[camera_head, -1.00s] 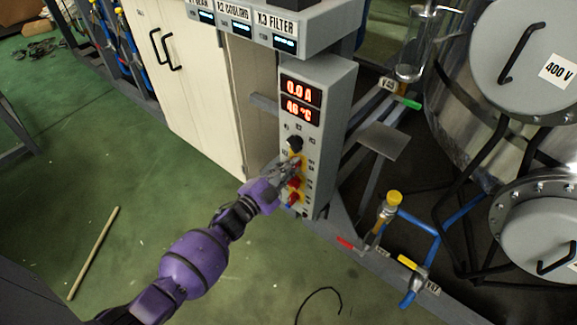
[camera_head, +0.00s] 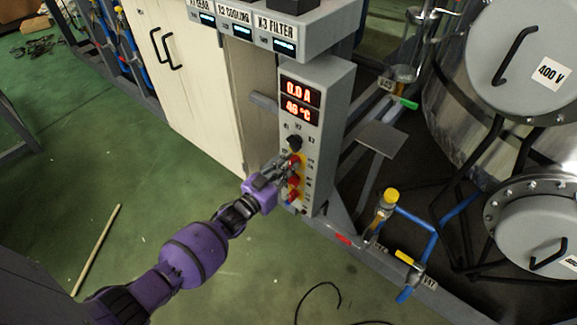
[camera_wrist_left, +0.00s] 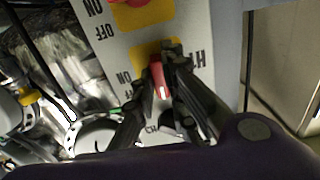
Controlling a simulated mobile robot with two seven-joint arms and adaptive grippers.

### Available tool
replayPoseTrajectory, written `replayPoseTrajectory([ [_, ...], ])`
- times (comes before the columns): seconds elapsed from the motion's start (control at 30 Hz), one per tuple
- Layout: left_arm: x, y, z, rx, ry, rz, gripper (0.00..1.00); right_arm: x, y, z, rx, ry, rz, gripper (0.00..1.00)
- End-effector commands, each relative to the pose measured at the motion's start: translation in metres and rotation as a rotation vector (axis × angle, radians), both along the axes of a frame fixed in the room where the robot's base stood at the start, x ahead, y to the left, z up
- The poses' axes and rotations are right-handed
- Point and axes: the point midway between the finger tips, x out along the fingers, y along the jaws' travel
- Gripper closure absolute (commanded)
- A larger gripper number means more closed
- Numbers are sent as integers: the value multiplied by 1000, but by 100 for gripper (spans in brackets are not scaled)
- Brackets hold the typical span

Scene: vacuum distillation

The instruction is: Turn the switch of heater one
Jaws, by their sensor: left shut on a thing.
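The grey control box (camera_head: 322,135) stands right of the picture's middle in the head view, with a red display reading 0.0 A above a temperature in °C. Its front carries a black knob (camera_head: 295,143) and red switches on yellow plates below. My left gripper (camera_head: 289,165) is at the upper switch. In the left wrist view, my left gripper (camera_wrist_left: 163,88) is shut on a red switch knob (camera_wrist_left: 157,72) on a yellow plate. The label beside it appears upside down and seems to begin with H. The fingers partly hide the knob. My right gripper is not in view.
Another red switch (camera_wrist_left: 133,3) sits close by in the left wrist view. A beige cabinet (camera_head: 185,75) stands left of the box. Pipes with a yellow-capped valve (camera_head: 389,196) and steel vessels (camera_head: 535,55) are to the right. The green floor in front is mostly clear.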

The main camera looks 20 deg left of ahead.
Motion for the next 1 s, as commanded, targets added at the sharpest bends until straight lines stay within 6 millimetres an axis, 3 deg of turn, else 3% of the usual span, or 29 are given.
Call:
replayPoseTrajectory([
  [0.67,0,0,0,-55,20,0,100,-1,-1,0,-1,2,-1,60],
  [0.7,0,0,0,-55,20,0,83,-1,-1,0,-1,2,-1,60],
  [0.8,0,0,0,-54,19,0,70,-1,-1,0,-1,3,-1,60],
  [1.0,0,0,0,-52,19,0,70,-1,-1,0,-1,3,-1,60],
])
